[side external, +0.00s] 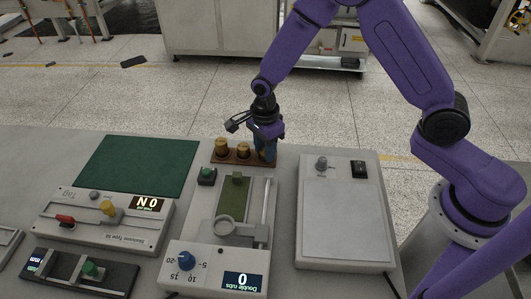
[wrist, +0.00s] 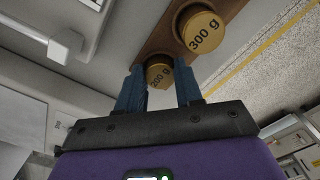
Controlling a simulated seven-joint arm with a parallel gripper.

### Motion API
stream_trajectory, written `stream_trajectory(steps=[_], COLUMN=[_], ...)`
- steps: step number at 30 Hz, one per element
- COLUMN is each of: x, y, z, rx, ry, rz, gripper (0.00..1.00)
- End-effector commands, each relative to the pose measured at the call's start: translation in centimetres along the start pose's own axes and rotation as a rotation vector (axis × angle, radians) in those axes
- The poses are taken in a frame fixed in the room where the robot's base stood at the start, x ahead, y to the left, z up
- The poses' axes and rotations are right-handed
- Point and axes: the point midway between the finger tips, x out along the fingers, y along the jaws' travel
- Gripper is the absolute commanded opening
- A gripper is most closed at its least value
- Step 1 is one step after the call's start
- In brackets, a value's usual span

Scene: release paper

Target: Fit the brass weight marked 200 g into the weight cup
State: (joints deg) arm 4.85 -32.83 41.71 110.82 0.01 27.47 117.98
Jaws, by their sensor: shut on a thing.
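The brass weight marked 200 g (wrist: 159,75) sits between the blue fingers of my gripper (wrist: 159,88), which is shut on it. In the side view my gripper (side external: 267,156) reaches down at the right end of the wooden rack (side external: 231,158), and its fingers hide the held weight. The weight appears still at the rack; I cannot tell whether it is lifted. The weight cup (side external: 217,236) seems to be the grey ring on the double-rubs tester, nearer the camera than the rack.
A brass weight marked 300 g (wrist: 202,32) stands close beside the held one. The rack holds two other weights, one at the left end (side external: 221,146). A green mat (side external: 138,165) lies left, a flat grey device (side external: 344,220) right.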

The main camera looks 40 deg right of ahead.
Motion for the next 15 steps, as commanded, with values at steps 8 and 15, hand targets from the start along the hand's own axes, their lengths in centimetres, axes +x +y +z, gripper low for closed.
stream_trajectory(steps=[8, 15], x=[-0.5, -3.2], y=[-0.1, -0.1], z=[0.0, 0.1], rx=[0.0, 0.0], ry=[-0.001, -0.002], rz=[-0.002, -0.005], gripper=[0.0, 0.0])
